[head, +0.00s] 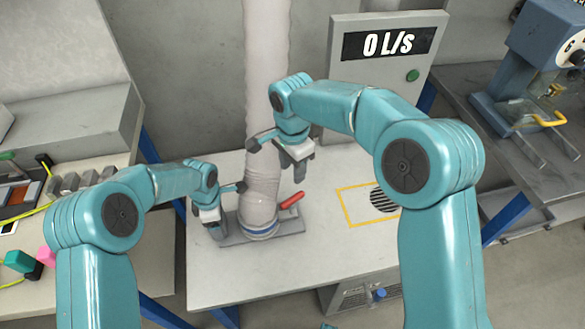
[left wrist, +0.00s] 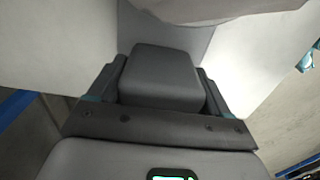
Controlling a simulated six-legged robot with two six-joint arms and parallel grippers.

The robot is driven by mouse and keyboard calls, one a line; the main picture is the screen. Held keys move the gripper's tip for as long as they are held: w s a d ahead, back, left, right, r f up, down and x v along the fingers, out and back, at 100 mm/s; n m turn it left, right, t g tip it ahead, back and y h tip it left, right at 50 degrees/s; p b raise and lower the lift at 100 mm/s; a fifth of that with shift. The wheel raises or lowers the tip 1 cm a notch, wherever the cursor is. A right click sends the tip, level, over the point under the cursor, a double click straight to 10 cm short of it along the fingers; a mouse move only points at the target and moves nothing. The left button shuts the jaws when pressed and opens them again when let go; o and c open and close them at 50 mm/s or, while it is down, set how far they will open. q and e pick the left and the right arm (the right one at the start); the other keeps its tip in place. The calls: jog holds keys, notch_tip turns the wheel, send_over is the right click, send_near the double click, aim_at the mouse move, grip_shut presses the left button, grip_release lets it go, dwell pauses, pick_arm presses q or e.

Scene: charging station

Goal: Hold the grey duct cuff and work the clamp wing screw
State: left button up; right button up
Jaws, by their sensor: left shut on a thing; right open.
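The pale duct (head: 266,80) comes down to a ribbed lower end (head: 258,205) with a blue band (head: 260,234) around its foot, on a grey base plate (head: 290,226). My left gripper (head: 216,228) is at the left side of this foot. In the left wrist view it is shut on a grey block (left wrist: 163,75), which I take as part of the grey duct cuff. My right gripper (head: 298,165) is open and empty, above and right of the duct foot. A red handle (head: 290,201) lies beside the duct; I cannot tell whether it is the clamp wing screw.
A panel (head: 338,97) behind has a display (head: 390,43) reading 0 L/s and a green button (head: 412,75). A yellow outline with a dark round vent (head: 385,199) marks the white table (head: 240,280). The table's front is clear. Benches stand left and right.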

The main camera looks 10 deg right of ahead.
pick_arm(q)
jog(key=o, duration=1.2)
jog(key=shift+c, duration=0.2)
jog(key=shift+r, duration=0.1)
notch_tip(320, 180, up, 12)
jog(key=shift+f, duration=0.1)
jog(key=shift+s, duration=0.1)
